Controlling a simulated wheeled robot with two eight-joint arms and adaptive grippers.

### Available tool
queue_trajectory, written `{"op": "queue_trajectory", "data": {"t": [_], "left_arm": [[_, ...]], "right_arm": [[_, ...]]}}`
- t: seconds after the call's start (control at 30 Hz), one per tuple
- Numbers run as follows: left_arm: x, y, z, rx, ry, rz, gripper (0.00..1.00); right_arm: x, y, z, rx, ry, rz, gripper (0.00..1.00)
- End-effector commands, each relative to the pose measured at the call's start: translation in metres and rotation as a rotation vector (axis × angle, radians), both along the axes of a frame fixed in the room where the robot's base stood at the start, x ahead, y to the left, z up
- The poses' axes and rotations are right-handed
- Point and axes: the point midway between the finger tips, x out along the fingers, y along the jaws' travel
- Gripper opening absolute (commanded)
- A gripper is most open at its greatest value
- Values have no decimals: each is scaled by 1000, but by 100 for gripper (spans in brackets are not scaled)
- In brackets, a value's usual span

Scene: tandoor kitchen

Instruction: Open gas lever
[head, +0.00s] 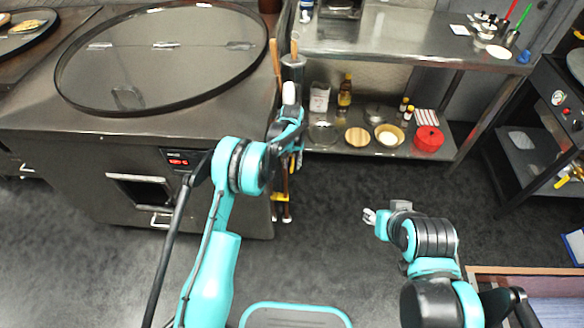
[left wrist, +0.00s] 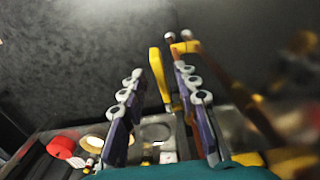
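A yellow lever (left wrist: 160,78) shows in the left wrist view, standing between the two fingers of my left gripper (left wrist: 158,72), with clear gaps on both sides. Another yellow piece (left wrist: 185,47) sits just right of it, by reddish pipes (left wrist: 208,70). In the head view my left gripper (head: 291,142) is at the right side of the oven counter, above yellow parts (head: 280,197) on thin pipes. The lever itself is hard to pick out there. The left fingers are spread and hold nothing. My right gripper (head: 370,217) hangs over the floor, far from the lever; its finger gap is too small to judge.
The oven counter (head: 110,125) with a large round lid (head: 160,60) stands left. A steel shelf (head: 400,45) stands behind, with a bottle (head: 345,92), bowls and a red pot (head: 428,139) on its lower level. Floor (head: 330,245) between my arms is clear.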

Motion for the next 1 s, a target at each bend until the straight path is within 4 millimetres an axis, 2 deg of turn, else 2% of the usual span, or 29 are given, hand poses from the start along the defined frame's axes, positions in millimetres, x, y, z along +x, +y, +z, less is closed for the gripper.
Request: {"op": "queue_trajectory", "data": {"t": [0.03,0.1,0.37,0.4,0.5,0.53,0.77,1.0], "left_arm": [[0,0,-11,0,0,0,31],[0,0,-17,0,0,0,31],[0,0,-19,0,0,0,31],[0,0,-19,0,0,0,28],[0,0,-19,0,0,0,2],[0,0,-19,0,0,0,0],[1,0,-19,0,5,0,0],[9,0,-9,-1,129,1,0]], "right_arm": [[0,0,-6,0,0,0,40],[0,0,-8,0,0,0,40],[0,0,-8,0,0,0,40],[0,0,-8,0,0,0,40],[0,0,-8,0,0,0,40],[0,0,-8,0,0,0,40],[0,0,-8,0,0,0,40],[0,0,-7,0,0,0,40]]}}
